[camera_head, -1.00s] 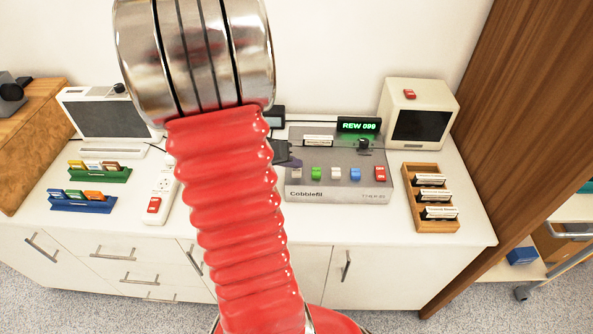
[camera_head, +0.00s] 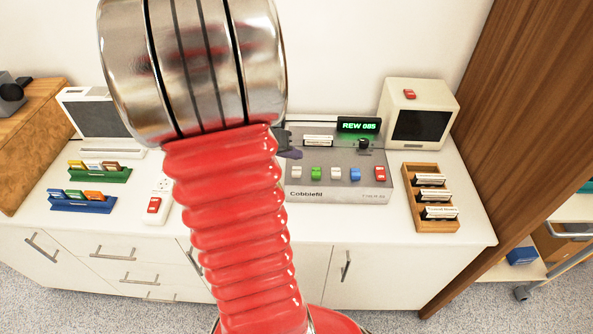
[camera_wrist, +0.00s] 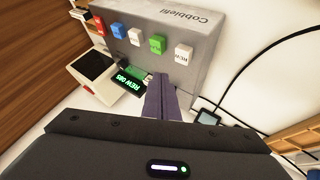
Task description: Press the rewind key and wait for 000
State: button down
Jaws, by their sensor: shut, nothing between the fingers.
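The grey Cobblefil deck (camera_head: 337,180) stands on the counter with a row of coloured keys. Its leftmost key is the white rewind key (camera_head: 297,172), which also shows in the wrist view (camera_wrist: 183,54) with small lettering that looks like REW. The green display (camera_head: 358,126) reads REW 085 and is also lit in the wrist view (camera_wrist: 129,85). My gripper (camera_head: 296,154) is above the deck's left side, apart from the keys. In the wrist view its dark purple fingers (camera_wrist: 161,80) are together and empty. Whether the key is down is too small to tell.
A cream monitor (camera_head: 421,127) and a wooden rack of labelled cartridges (camera_head: 409,199) stand right of the deck. A power strip (camera_head: 158,202) with a red switch, green and blue holders (camera_head: 82,205), and a grey-screened unit lie left. My red arm hides the counter's middle.

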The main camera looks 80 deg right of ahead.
jog(key=shift+r, duration=1.05)
jog(key=shift+n, duration=0.3)
